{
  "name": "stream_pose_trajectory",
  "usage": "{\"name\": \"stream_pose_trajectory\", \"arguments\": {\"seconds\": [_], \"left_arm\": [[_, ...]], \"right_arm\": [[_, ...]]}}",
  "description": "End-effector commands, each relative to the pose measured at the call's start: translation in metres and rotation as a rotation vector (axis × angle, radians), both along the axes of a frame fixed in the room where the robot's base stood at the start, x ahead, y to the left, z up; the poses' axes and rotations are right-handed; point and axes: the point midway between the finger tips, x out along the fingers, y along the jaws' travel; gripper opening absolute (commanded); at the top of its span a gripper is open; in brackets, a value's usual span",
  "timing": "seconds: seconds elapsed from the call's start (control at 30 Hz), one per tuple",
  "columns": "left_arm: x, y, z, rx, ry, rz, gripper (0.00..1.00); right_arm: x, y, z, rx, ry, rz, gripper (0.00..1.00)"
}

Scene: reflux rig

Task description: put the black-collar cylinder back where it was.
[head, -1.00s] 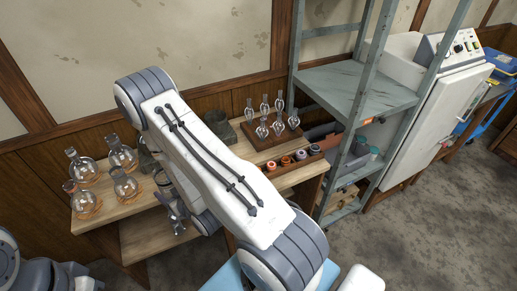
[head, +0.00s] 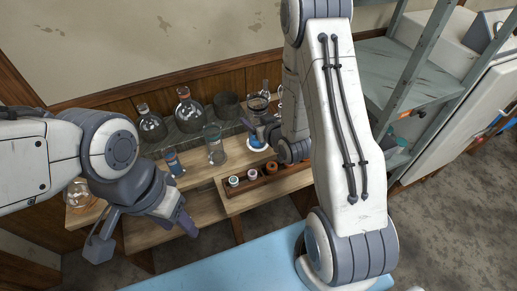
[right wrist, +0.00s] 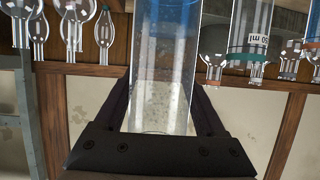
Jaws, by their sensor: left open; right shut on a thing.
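My right gripper (head: 266,131) is shut on a clear glass cylinder (right wrist: 165,70), which fills the space between the fingers in the right wrist view. In the head view the held cylinder (head: 258,121) is upright over the wooden bench, with a dark ring near its top and a white-and-blue base. I cannot tell whether its base touches the bench. A green-collar cylinder (head: 214,146) stands to its left; it also shows in the right wrist view (right wrist: 254,40). A blue-collar cylinder (head: 173,163) stands further left. My left gripper (head: 143,230) is open and empty in front of the bench.
A wooden strip (head: 262,184) with several collars lies in front of the held cylinder. Round flasks (head: 188,114) and a dark pot (head: 227,106) stand behind. A grey metal shelf (head: 410,75) is at right. My right arm hides part of the bench.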

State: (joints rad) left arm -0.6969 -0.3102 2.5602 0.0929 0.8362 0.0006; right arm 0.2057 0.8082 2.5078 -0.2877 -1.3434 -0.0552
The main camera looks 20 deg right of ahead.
Motion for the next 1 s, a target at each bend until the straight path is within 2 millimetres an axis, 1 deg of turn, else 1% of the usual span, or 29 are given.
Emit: {"name": "stream_pose_trajectory", "arguments": {"seconds": [0.03,0.2,0.4,0.53,0.67,0.77,1.0], "left_arm": [[0.000,0.000,-0.020,0.000,0.000,0.000,0.50],[0.000,0.000,-0.041,0.000,0.000,-0.001,0.50],[0.000,0.000,-0.056,0.000,0.000,-0.001,0.50],[0.000,0.000,-0.059,0.000,0.000,-0.001,0.50],[0.000,0.000,-0.059,0.000,0.000,-0.001,0.50],[0.000,0.000,-0.058,0.000,0.000,-0.001,0.50],[0.000,0.000,-0.053,0.000,0.000,-0.001,0.50]], "right_arm": [[0.006,-0.019,0.001,-0.006,-0.017,0.014,0.00],[0.006,-0.056,0.014,-0.007,-0.008,0.092,0.00],[-0.006,-0.087,0.022,-0.004,-0.002,0.141,0.00],[-0.011,-0.097,0.024,0.000,-0.002,0.155,0.00],[-0.006,-0.090,0.018,0.004,0.002,0.165,0.00],[0.006,-0.074,0.007,0.006,0.004,0.171,0.00],[0.040,-0.033,-0.024,0.003,0.003,0.170,0.00]]}}
